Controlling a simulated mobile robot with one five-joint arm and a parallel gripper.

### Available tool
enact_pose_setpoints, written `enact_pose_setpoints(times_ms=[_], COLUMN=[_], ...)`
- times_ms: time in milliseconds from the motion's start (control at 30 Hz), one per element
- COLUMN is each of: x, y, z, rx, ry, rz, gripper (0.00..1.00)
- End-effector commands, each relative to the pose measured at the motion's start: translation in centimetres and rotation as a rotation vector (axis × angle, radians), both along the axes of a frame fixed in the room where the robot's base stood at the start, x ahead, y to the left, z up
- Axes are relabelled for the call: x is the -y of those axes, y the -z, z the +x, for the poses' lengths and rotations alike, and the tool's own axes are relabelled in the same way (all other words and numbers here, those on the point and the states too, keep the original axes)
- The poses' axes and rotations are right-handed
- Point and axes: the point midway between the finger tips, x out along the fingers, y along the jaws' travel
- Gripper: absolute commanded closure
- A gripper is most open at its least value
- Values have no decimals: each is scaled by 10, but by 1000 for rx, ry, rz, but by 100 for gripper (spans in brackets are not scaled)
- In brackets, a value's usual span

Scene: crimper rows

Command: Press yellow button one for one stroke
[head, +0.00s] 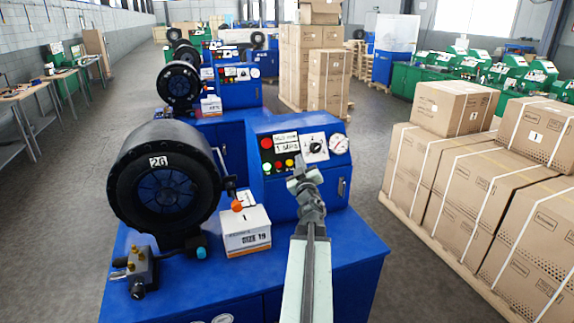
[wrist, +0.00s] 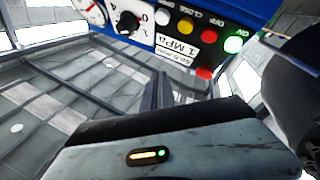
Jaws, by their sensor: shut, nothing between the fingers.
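The blue control panel (head: 262,196) of the near machine, numbered 26, carries red, green and yellow buttons. A yellow button (head: 289,163) sits in the lower button row, just left of my gripper's tip. My gripper (head: 299,172) is shut and empty, pointing up in front of the panel below the black dial. The panel shows upside down at the top of the wrist view (wrist: 270,10), with its buttons beyond the dark fingers (wrist: 160,88). I cannot tell whether the fingertips touch the panel.
A black round crimper head (head: 165,185) stands left of the panel. A white box marked SIZE 19 (head: 245,240) sits on the blue machine top (head: 345,265). Strapped cartons (head: 535,240) stand on a pallet at the right. A strip of bare floor lies between.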

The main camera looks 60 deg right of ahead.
Motion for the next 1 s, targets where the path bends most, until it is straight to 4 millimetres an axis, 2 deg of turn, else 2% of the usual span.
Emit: enact_pose_setpoints(times_ms=[200, 500, 1000], x=[16, 34, 37], y=[22, 42, 45], z=[24, 50, 57], rx=[0, 0, 0], ry=[-4, -5, -5], rz=[0, 0, 1], gripper=[100, 100, 100])
